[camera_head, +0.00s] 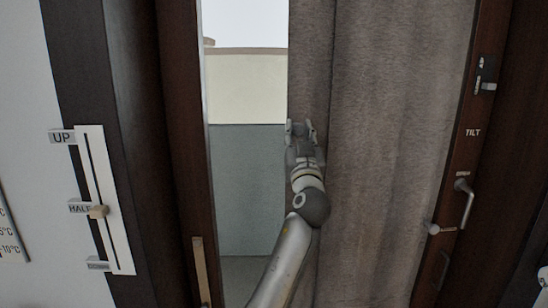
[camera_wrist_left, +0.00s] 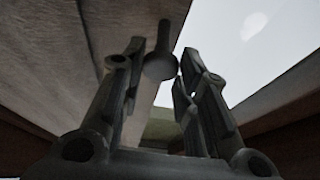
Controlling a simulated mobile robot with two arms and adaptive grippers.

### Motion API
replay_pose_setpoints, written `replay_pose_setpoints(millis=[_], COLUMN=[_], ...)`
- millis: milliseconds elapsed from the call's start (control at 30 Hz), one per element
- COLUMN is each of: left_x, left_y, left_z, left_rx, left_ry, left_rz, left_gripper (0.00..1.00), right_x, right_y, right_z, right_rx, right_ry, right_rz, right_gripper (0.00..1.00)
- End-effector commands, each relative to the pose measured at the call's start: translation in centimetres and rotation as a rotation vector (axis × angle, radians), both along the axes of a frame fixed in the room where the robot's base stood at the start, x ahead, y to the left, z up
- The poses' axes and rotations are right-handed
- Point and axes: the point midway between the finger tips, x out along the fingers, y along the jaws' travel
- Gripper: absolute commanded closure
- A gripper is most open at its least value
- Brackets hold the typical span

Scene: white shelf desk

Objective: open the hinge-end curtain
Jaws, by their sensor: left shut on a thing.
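The grey-brown curtain (camera_head: 390,120) hangs over the middle and right of the window opening, from its left edge near the middle of the head view to the right frame. My left gripper (camera_head: 301,128) is at the curtain's left edge. The curtain (camera_wrist_left: 60,60) fills the upper left of that view, beside the fingers. The knob is hidden in the head view.
Left of the curtain, the window (camera_head: 247,90) is uncovered. A dark wooden frame (camera_head: 180,120) bounds it, with a slider panel (camera_head: 107,200) further left. On the right frame are a handle (camera_head: 467,200), a latch (camera_head: 485,86) and a peg (camera_head: 434,228).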

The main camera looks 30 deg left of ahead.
Motion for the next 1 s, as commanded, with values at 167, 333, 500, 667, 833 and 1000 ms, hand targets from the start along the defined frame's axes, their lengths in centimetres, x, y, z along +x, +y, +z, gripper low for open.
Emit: replay_pose_setpoints(millis=[167, 333, 500, 667, 833, 1000], left_x=[1.8, 2.9, 3.5, 3.6, 3.6, 3.6], left_y=[-3.2, -5.0, -5.8, -6.1, -6.0, -6.0], left_z=[-0.3, -0.1, 0.1, 0.3, 0.4, 0.4], left_rx=[0.000, 0.002, 0.000, 0.001, 0.001, 0.001], left_ry=[-0.007, -0.005, -0.004, -0.006, -0.005, -0.005], left_rz=[-0.007, -0.005, -0.003, -0.002, -0.001, -0.001], left_gripper=[1.00, 1.00, 1.00, 1.00, 1.00, 0.64], right_x=[0.3, 0.5, 0.5, 0.5, 0.5, 0.4], right_y=[0.0, -1.5, -2.0, -2.0, -1.6, -0.8], right_z=[-3.7, -5.2, -5.9, -6.0, -5.9, -5.9], right_rx=[0.000, -0.017, -0.023, -0.023, -0.019, -0.009], right_ry=[-0.003, -0.007, -0.006, -0.007, -0.006, -0.005], right_rz=[0.004, 0.004, 0.001, 0.001, 0.000, -0.002], right_gripper=[0.28, 0.28, 0.28, 0.28, 0.28, 0.28])
